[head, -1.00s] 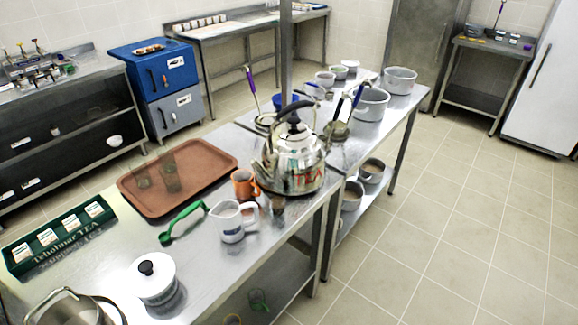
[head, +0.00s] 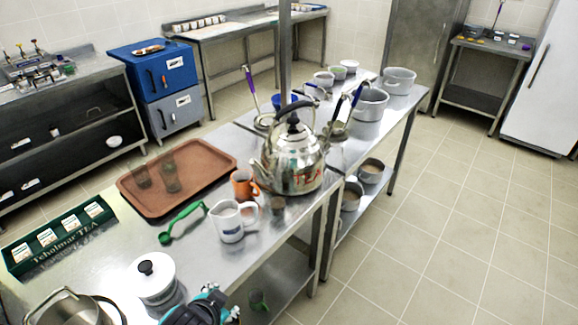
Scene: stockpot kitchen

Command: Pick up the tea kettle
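The tea kettle (head: 294,160) is a large shiny steel pot with red "TEA" lettering, a black lid knob and a dark arched handle (head: 290,107). It stands upright on the steel table, with its spout toward the left. My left gripper (head: 225,302), black and teal, shows at the bottom edge of the head view. It is well short of the kettle and touches nothing that I can see. Its pale fingertips look apart, with nothing between them. The rest of that arm is cut off by the frame. My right gripper is not in view.
A brown tray (head: 190,160), green-handled tool (head: 180,222), white lidded pot (head: 152,280) and green tea box (head: 60,240) lie leftward. Ladles and pots (head: 369,104) stand behind.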

